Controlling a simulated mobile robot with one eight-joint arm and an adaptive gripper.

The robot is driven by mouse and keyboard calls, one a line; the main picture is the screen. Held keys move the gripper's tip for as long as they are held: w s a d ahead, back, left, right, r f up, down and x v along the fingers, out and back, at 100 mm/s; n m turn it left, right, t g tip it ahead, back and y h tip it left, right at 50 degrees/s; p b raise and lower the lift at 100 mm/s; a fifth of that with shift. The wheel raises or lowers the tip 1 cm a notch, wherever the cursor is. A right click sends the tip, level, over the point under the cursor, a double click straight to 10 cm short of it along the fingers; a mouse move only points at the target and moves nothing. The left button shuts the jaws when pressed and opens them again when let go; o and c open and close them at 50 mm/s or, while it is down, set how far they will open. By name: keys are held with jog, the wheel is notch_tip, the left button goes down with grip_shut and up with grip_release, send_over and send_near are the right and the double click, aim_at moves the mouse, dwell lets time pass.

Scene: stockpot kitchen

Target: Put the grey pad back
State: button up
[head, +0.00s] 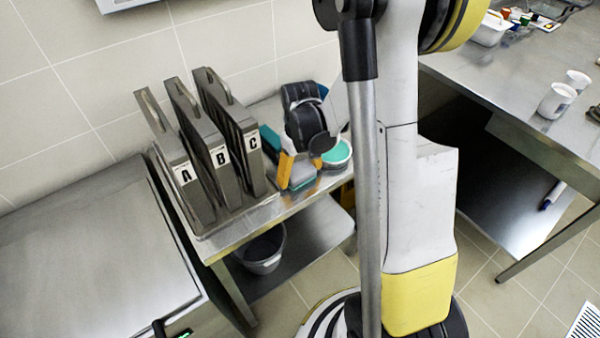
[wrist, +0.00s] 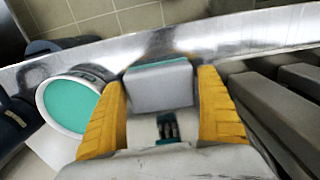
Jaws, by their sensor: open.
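The grey pad (wrist: 160,88) has a teal strip along its far edge and lies between the two yellow fingers of my gripper (wrist: 163,78) in the wrist view. The fingers are open, one on each side of it; I cannot tell whether they touch it. In the head view my gripper (head: 299,174) points down over the small metal table, and the grey and teal pad (head: 303,180) shows partly between the fingers. I cannot tell whether the pad rests on the table.
A round tub with teal contents (head: 337,153) stands right beside my gripper. A teal item (head: 271,138) is behind. A bucket (head: 262,252) sits on the lower shelf. Cups (head: 557,100) are on the right counter.

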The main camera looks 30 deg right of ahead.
aim_at(300, 170)
notch_tip(300, 170, up, 12)
jog(key=p, duration=0.4)
jog(key=s+a+r+t, duration=0.7)
jog(key=s+a+r, duration=0.3)
jog(key=a+r, duration=0.2)
jog(key=shift+s+a, duration=0.35)
jog(key=shift+a, duration=0.4)
jog(key=shift+r, duration=0.1)
jog(key=shift+f+b, duration=1.05)
jog(key=shift+b, duration=0.1)
